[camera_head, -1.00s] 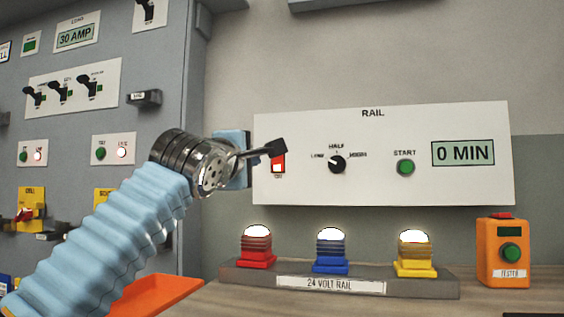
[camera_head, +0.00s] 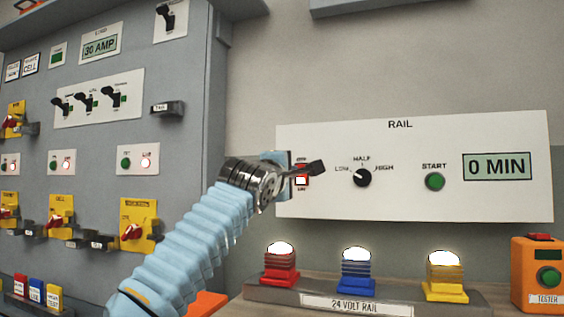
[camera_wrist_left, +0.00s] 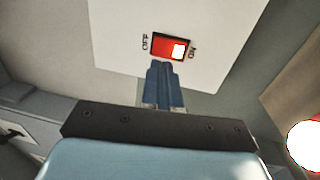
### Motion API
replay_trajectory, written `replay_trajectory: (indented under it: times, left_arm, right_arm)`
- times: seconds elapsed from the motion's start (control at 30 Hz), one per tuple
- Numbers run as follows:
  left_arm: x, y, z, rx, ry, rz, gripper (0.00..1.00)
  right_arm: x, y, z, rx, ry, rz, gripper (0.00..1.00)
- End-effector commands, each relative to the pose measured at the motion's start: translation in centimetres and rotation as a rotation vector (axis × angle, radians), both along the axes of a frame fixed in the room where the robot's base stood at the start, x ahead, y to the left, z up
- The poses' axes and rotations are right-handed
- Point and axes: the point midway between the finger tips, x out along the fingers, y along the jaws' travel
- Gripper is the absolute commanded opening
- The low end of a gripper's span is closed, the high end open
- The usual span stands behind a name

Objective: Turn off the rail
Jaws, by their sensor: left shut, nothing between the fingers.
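The white RAIL panel (camera_head: 400,205) is on the wall, with a red rocker switch (camera_head: 301,180) near its left end. In the left wrist view the rocker (camera_wrist_left: 163,45) lies between the words OFF on the left and ON on the right, with a bright white patch at its ON side. My left gripper (camera_head: 317,167) is shut and empty. Its tips partly cover the switch in the head view. In the wrist view the blue fingertips (camera_wrist_left: 162,66) are just below the rocker; I cannot tell whether they touch it. My right gripper is out of view.
The panel also has a LOW/HALF/HIGH knob (camera_head: 362,177), a green START button (camera_head: 434,181) and a 0 MIN display (camera_head: 497,166). Below stand glowing red (camera_head: 281,265), blue (camera_head: 357,270) and yellow (camera_head: 445,275) lamps. An orange tester (camera_head: 538,275) is at right, a grey cabinet (camera_head: 190,100) at left.

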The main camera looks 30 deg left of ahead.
Motion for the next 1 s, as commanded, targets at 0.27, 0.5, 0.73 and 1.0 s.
replay_trajectory:
  times: [0.27,0.5,0.73,1.0]
  left_arm:
    - [4.3,1.1,0.9,0.001,0.001,0.001,0.0]
    - [5.3,1.3,0.7,0.0,-0.001,0.0,0.0]
    - [5.3,1.3,0.6,0.0,-0.001,0.0,0.0]
    - [5.7,1.4,0.8,-0.008,0.038,0.0,0.0]
  right_arm:
    - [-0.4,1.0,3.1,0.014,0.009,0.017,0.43]
    - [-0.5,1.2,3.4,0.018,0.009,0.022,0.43]
    - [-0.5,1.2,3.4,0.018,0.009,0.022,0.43]
    - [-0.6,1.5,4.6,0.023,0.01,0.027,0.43]
